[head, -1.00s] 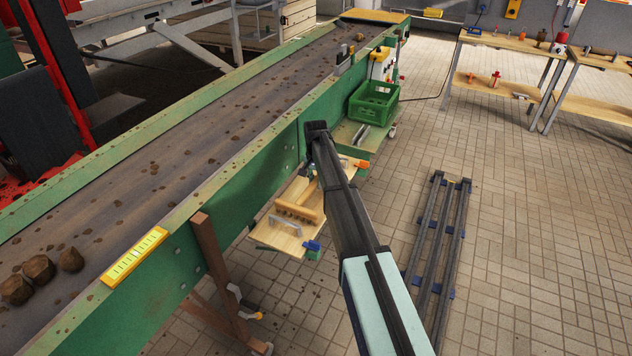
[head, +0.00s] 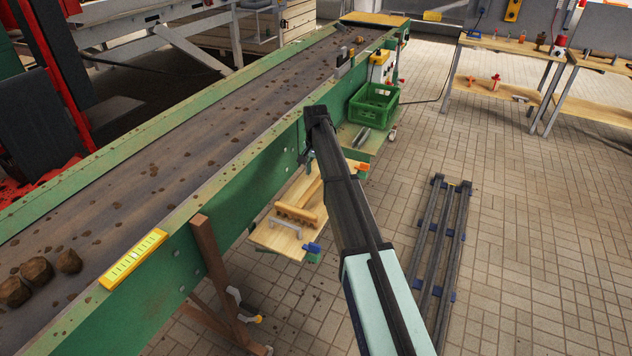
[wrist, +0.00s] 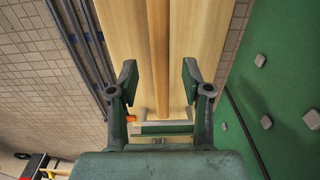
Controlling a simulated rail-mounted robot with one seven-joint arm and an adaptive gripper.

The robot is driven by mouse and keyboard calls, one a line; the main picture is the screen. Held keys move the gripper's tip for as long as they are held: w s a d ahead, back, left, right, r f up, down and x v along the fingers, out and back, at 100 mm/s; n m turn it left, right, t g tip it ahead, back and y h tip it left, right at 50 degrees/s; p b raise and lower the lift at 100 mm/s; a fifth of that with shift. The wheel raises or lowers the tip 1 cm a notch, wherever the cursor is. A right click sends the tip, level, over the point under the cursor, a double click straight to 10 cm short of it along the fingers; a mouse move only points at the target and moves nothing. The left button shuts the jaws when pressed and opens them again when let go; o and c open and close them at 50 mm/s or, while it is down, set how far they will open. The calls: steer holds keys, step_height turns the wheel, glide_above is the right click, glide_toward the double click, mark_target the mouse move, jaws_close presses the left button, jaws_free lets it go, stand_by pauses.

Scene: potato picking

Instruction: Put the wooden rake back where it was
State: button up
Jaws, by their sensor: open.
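The wooden rake (head: 296,212) lies on a light wooden shelf (head: 268,236) beside the green conveyor side in the head view. Its head is towards the near end and its handle runs away under my arm. In the wrist view a brown wooden strip (wrist: 159,50), which looks like the rake handle, runs lengthwise along the shelf between my fingers. My gripper (wrist: 159,80) is open above it, one finger on each side, holding nothing. In the head view the gripper is mostly hidden behind my arm.
A grey metal handle (head: 285,226) and a blue clamp (head: 311,248) are at the shelf's near end, an orange clamp (head: 363,167) at its far end. The green conveyor wall (wrist: 262,85) is close on the right in the wrist view. A green crate (head: 374,105) stands beyond.

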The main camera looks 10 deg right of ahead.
mark_target(316, 182)
step_height(316, 182, up, 6)
steer(key=shift+f, duration=0.1)
steer(key=shift+s, duration=0.1)
stand_by(0.4)
